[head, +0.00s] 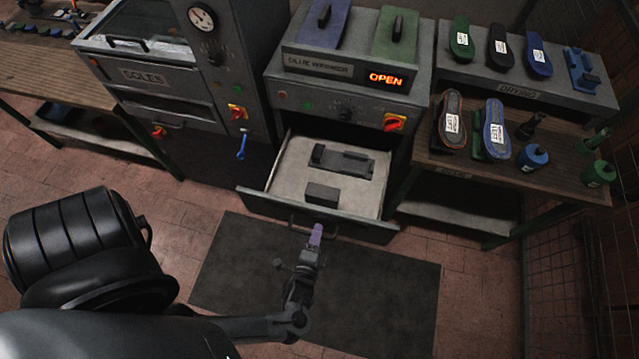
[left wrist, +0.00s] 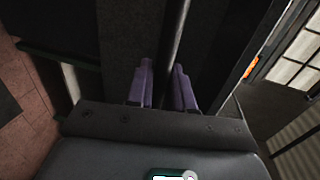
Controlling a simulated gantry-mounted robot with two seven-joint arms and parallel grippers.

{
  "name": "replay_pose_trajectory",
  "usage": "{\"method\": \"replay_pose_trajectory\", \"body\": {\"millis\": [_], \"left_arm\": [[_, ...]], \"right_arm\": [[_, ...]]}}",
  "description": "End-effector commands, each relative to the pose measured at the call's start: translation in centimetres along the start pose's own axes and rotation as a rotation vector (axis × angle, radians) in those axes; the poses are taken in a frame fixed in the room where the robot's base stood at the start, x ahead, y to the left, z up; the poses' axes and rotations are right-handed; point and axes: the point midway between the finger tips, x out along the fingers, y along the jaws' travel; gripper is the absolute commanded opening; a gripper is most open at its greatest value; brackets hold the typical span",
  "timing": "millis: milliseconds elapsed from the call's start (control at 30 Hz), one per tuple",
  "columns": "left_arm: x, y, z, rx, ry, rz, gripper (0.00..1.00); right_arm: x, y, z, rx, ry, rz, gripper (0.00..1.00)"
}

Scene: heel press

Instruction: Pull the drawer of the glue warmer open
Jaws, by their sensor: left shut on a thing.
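The glue warmer (head: 345,100) is a grey cabinet with a red sign reading OPEN. Its drawer (head: 385,178) stands pulled well out at the front. A dark fixture (head: 343,160) and a small dark block (head: 322,194) lie inside it. My left gripper (head: 316,234), with purple fingertips, is at the drawer's front by the handle (head: 295,221). In the left wrist view, the two purple fingers (left wrist: 163,88) sit on either side of the dark handle bar (left wrist: 178,45), shut on it. My right gripper is not in view.
The sole press (head: 150,78) stands left of the warmer, with a blue lever (head: 242,147) low on its front. A bench (head: 555,178) with shoe soles and bottles stands at the right. A dark mat (head: 230,270) covers clear floor in front.

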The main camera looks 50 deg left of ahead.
Motion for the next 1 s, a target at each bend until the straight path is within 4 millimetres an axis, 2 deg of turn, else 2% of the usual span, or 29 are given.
{"method": "replay_pose_trajectory", "body": {"millis": [100, 133, 233, 500, 633, 1000], "left_arm": [[0.0, 0.0, -0.1, -0.002, 0.002, 0.000, 0.00], [0.0, 0.0, -0.1, -0.002, 0.002, 0.000, 0.23], [0.0, 0.0, -0.1, -0.001, 0.002, 0.000, 0.37], [0.0, 0.0, 0.0, 0.000, 0.001, 0.001, 0.37], [-0.7, 0.1, 0.0, 0.000, 0.002, 0.002, 0.37], [-5.6, 0.1, 0.0, -0.001, 0.001, 0.003, 0.37]], "right_arm": [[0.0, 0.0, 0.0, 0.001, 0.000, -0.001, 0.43], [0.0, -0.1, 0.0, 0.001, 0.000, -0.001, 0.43], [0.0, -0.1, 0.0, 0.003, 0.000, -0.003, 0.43], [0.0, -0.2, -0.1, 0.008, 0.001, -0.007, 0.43], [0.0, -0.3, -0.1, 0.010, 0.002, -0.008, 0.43], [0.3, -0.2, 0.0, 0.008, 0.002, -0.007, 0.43]]}}
